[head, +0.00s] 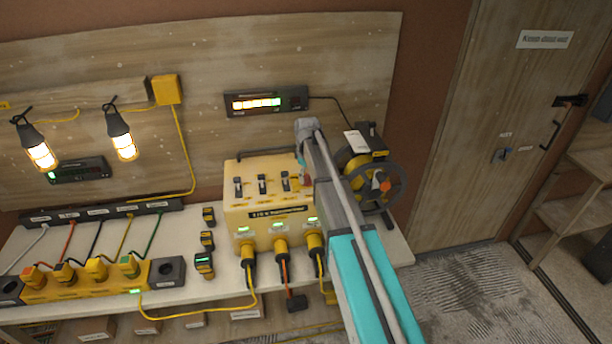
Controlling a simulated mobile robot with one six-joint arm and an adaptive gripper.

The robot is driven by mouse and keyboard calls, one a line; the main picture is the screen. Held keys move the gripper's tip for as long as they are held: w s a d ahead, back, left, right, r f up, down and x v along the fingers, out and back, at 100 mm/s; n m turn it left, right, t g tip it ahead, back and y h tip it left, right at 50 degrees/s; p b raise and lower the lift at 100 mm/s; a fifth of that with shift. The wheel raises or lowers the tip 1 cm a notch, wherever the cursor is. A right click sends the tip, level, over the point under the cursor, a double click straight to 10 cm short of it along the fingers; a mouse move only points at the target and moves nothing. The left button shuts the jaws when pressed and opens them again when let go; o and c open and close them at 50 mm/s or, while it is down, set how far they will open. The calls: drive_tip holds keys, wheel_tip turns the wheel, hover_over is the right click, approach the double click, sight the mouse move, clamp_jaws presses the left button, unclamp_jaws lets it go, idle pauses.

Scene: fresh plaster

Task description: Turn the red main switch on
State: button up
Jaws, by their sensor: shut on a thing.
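The yellow distribution box (240,215) stands on the white bench, with three black breaker levers (262,185) on its sloped top and small green lights on its front. A small red part, the red main switch (306,178), shows at the right end of that top, mostly covered by my arm. My gripper (303,163) is at this red part and shut on it, as far as the view shows. The fingertips and the switch's exact position are largely hidden behind my wrist and forearm.
A cable reel (378,183) stands close to the right of my arm. Plugs and cables (283,262) hang from the box front. A yellow socket strip (90,280) lies at the left. Two lamps (122,140) and a wall display (265,102) are lit.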

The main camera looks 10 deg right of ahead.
idle(0.3)
drive_tip(key=o, duration=1)
drive_tip(key=shift+r, duration=0.1)
